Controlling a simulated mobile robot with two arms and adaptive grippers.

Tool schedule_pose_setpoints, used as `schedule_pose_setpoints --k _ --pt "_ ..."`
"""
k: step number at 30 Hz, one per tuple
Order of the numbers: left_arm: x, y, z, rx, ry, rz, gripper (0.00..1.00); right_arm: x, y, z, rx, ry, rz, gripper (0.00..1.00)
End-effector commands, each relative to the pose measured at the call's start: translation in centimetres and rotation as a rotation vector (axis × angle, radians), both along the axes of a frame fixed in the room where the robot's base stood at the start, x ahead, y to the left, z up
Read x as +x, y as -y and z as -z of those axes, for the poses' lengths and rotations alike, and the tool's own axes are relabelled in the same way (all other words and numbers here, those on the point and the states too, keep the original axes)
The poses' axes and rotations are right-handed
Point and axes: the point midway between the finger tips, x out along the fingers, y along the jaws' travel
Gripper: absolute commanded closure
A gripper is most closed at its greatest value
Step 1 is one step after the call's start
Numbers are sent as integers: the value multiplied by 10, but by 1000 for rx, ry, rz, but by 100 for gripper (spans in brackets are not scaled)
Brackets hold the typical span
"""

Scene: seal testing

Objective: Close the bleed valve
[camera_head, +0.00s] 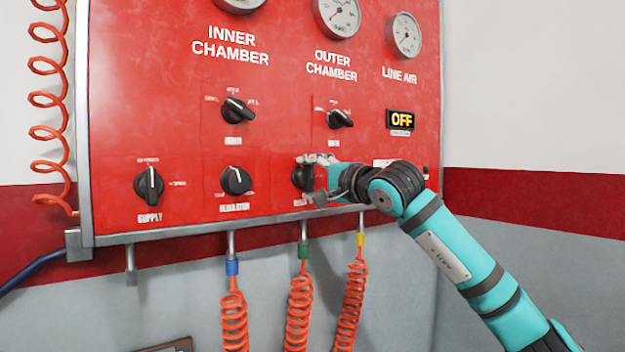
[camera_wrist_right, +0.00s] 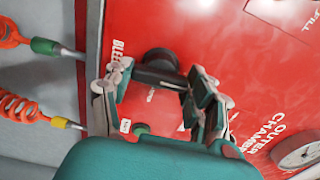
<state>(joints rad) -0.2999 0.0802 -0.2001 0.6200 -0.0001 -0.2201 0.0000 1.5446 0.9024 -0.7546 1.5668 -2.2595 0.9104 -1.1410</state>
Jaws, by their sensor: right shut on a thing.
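The bleed valve is a round black knob (camera_head: 301,178) low on the red panel, right of the regulator knob. In the right wrist view the black knob (camera_wrist_right: 160,61) sits beside the white "BLEED" lettering, with a dark bar in front of it. My right gripper (camera_head: 320,178) reaches it from the right and covers part of it and its label. In the wrist view the fingers of the right gripper (camera_wrist_right: 158,92) lie on both sides of the bar, shut on the knob. The knob's pointer setting cannot be read. My left gripper is not in view.
The supply knob (camera_head: 149,186) and regulator knob (camera_head: 236,180) are to the left. Two knobs sit above, under "INNER CHAMBER" (camera_head: 237,109) and "OUTER CHAMBER" (camera_head: 340,119). An "OFF" display (camera_head: 401,120) is at right. Coiled orange hoses (camera_head: 299,310) hang below the panel's lower edge.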

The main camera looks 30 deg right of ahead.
Motion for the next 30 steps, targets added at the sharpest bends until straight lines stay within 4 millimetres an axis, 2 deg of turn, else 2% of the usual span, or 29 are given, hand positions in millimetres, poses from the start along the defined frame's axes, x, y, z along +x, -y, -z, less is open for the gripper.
schedule_pose_setpoints --k 4,5,10,18,22,26,30 --pt "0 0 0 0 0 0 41 1 -1 3 -5 -4 -2 76" --pt "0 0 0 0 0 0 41 1 -1 3 -5 -4 -1 42" --pt "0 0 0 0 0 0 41 0 -1 2 -4 -4 -1 20" --pt "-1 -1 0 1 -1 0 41 0 0 1 -1 -2 0 19" --pt "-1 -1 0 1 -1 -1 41 -8 2 1 -1 -2 1 19" --pt "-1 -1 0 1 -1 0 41 -29 4 1 -4 0 1 19" --pt "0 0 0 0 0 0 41 -60 9 1 -5 -1 2 19"
